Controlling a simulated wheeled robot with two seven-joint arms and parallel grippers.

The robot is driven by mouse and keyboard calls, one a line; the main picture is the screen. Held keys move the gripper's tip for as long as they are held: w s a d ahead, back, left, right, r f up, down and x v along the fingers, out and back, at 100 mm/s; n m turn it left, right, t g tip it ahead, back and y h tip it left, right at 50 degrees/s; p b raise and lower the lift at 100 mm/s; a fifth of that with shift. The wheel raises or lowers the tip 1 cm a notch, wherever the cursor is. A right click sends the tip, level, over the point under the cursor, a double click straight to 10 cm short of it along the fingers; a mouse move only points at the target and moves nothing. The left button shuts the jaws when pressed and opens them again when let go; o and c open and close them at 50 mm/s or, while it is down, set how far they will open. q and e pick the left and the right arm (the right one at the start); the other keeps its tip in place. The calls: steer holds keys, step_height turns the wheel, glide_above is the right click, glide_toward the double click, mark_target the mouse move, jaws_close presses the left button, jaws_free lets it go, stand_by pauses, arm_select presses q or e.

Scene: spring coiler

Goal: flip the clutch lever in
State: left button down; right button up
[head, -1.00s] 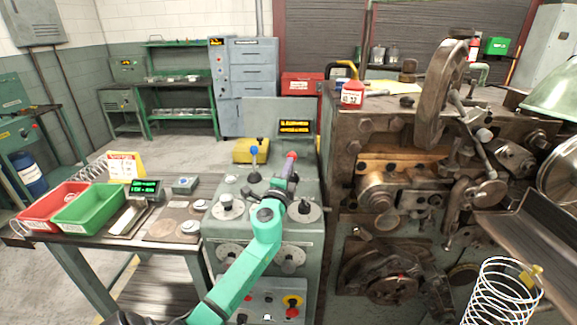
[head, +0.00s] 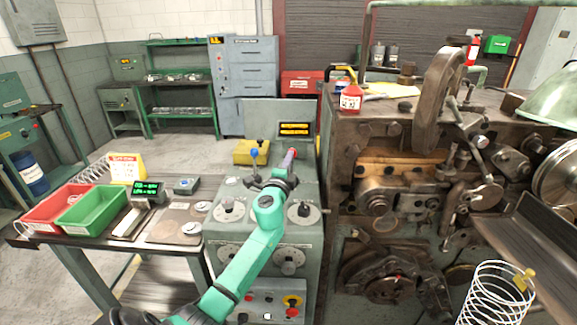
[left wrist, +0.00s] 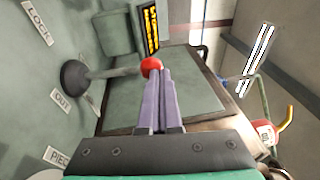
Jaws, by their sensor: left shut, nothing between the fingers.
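The clutch lever is a grey rod with a red ball knob (left wrist: 151,65), coming out of a dark round boot (left wrist: 75,76) on the green control pedestal (head: 262,210). In the left wrist view the knob is right at the tips of my shut, empty left gripper (left wrist: 160,76), partly behind them. I cannot tell whether they touch. In the head view the red knob (head: 292,153) shows just beyond my left gripper (head: 287,167), which hides most of the rod. Labels "LOCK" (left wrist: 37,22) and "OUT" (left wrist: 61,101) are beside the boot. My right gripper is out of view.
A second lever with a blue knob (head: 254,153) stands left of my gripper. A lit display (head: 295,129) is behind the levers. The big coiler machine (head: 395,180) is close on the right. A bench with red (head: 40,216) and green trays is at left.

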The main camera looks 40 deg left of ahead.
arm_select(q)
steer(key=shift+g+h, duration=0.3)
steer(key=shift+g, duration=0.1)
steer(key=w+a, duration=0.1)
steer(key=w+a+r+p, duration=0.1)
steer(key=w, duration=0.1)
steer(key=shift+w+a, duration=0.25)
steer(key=shift+a, duration=0.1)
steer(key=shift+w+a+r, duration=0.15)
steer(key=shift+w+a, duration=0.3)
arm_select(e)
steer(key=shift+w+a+r, duration=0.15)
steer(key=shift+a+r, duration=0.05)
steer(key=shift+r, duration=0.2)
steer(key=shift+w+a+r, duration=0.15)
steer(key=shift+r, duration=0.2)
arm_select(q)
steer(key=shift+w, duration=0.1)
